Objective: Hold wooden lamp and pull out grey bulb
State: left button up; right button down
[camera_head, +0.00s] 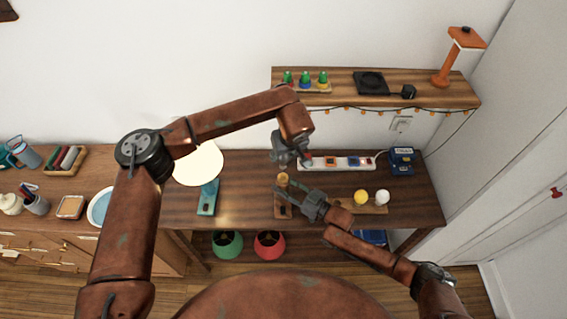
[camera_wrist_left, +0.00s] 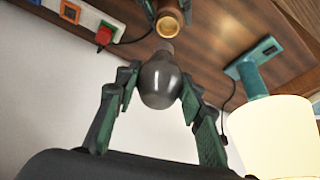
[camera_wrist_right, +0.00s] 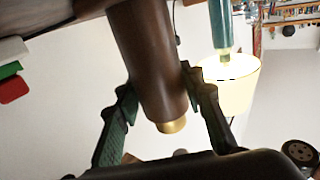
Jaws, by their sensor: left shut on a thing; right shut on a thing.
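The wooden lamp (camera_head: 280,210) stands on the wooden table. My right gripper (camera_head: 298,198) is shut on its brown post, which fills the space between the fingers in the right wrist view (camera_wrist_right: 150,60). The post's brass socket (camera_wrist_right: 173,126) is empty there. My left gripper (camera_head: 288,157) is above and behind the lamp, shut on the grey bulb (camera_wrist_left: 162,82). In the left wrist view the bulb's neck points to the brass socket (camera_wrist_left: 172,28), with a small gap between them. The bulb is hidden or too small to tell in the head view.
A lit teal lamp with a white shade (camera_head: 198,165) stands left of the wooden lamp. A white power strip (camera_head: 340,162) lies behind. A yellow bulb (camera_head: 361,197) and a white bulb (camera_head: 382,197) are to the right. A shelf (camera_head: 345,90) hangs above.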

pick_arm(q)
jog(key=shift+r, duration=0.95)
pick_arm(e)
jog(key=c, duration=1.2)
grip_release()
jog(key=v, duration=1.2)
